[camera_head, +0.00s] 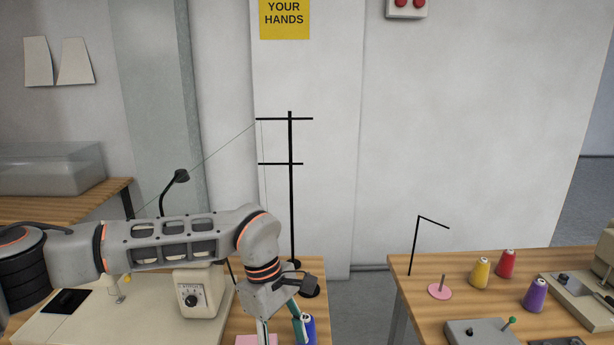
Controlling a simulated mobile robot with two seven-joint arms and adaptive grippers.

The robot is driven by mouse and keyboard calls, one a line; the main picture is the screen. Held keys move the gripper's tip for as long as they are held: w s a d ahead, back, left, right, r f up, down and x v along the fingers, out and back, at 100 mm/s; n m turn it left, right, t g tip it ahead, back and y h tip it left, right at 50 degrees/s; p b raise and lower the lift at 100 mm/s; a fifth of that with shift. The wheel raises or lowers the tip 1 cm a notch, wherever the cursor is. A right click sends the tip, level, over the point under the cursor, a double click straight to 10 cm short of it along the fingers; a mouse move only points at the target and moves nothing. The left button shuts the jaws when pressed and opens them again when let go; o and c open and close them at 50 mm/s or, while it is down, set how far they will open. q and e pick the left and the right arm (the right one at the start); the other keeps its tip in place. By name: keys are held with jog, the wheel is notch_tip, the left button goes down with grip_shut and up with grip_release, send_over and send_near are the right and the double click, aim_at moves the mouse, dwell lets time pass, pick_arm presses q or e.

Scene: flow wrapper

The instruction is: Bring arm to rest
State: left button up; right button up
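My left arm comes in from the left and reaches across a sewing machine (165,300). My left gripper (283,334) hangs downward over the left wooden table, at the bottom edge of the view. Its two fingers are spread apart and nothing shows between them, though their tips are at or past the picture's edge. A blue thread cone (309,330) stands just right of the right finger, partly hidden by it; I cannot tell if they touch. A pink disc or pad (247,340) shows partly beside the left finger. My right gripper is not in view.
A black thread stand (291,190) rises behind my gripper. The right table (445,300) holds yellow (480,273), red (506,264) and purple (535,294) cones, a pink spool disc (439,291) and a grey control box (482,332). A gap separates the tables.

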pick_arm(q)
jog(key=s+d+n+g+h, duration=0.35)
jog(key=s+d+h, duration=0.35)
jog(key=s+d, duration=0.65)
jog(key=d+r+n+t+h, duration=0.2)
jog(key=d+r+n+h, duration=0.6)
jog(key=r+n+h, duration=0.25)
jog(key=w+a+f+n+t, duration=0.3)
jog(key=w+a+n+t, duration=0.55)
jog(key=n+t, duration=0.75)
jog(key=w+a+f+n+t+y, duration=0.3)
jog(key=a+f+n+y, duration=0.65)
jog(key=n, duration=0.55)
jog(key=s+a+f+n+g+y, duration=0.2)
jog(key=s+a+f+n, duration=0.4)
jog(key=a+f, duration=0.3)
jog(key=s+a+f+n+g+y, duration=0.3)
jog(key=s+a+f+n+y, duration=0.2)
jog(key=f, duration=1)
jog(key=s+a, duration=0.3)
jog(key=a, duration=0.2)
jog(key=shift+s+a+f+n+y, duration=0.3)
jog(key=shift+s+f+n, duration=0.1)
